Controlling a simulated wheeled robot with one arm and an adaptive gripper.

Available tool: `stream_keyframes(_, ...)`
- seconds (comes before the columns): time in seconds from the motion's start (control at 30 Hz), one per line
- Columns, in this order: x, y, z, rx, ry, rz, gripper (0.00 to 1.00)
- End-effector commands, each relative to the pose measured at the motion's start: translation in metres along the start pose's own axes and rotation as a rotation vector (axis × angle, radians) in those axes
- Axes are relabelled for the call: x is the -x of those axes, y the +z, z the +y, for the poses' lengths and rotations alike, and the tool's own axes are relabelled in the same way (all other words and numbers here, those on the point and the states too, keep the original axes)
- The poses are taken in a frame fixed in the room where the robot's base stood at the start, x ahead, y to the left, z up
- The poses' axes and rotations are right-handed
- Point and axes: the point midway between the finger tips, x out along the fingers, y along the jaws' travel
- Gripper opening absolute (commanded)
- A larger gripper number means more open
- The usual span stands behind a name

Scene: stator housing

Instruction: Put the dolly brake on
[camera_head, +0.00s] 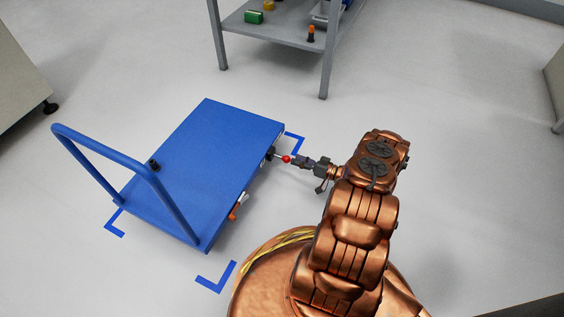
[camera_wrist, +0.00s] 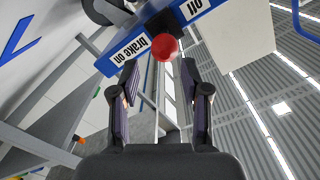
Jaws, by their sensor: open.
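The blue dolly (camera_head: 205,165) stands on the floor, with its push handle at the left. A brake lever with a red ball knob (camera_head: 286,159) sticks out from its right side. In the wrist view, the red knob (camera_wrist: 164,47) sits in front of a black slot between a "brake on" label (camera_wrist: 133,49) on the left and an "off" label (camera_wrist: 191,9) on the right. My gripper (camera_head: 298,162) is beside the knob. In the wrist view, its open fingers (camera_wrist: 159,70) lie either side below the knob, not closed on it. The lever's shaft is mostly hidden.
Blue corner marks (camera_head: 217,278) are on the floor around the dolly. A grey shelf table (camera_head: 280,28) with small items stands behind. An orange and white part (camera_head: 238,207) shows at the dolly's near right side. The floor right of my arm is clear.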

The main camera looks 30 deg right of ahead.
Motion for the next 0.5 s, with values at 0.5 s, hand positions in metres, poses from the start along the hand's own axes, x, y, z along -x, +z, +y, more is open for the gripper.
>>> stream_keyframes(0.5, -0.039, 0.013, -0.004, -0.017, -0.028, 0.015, 0.46)
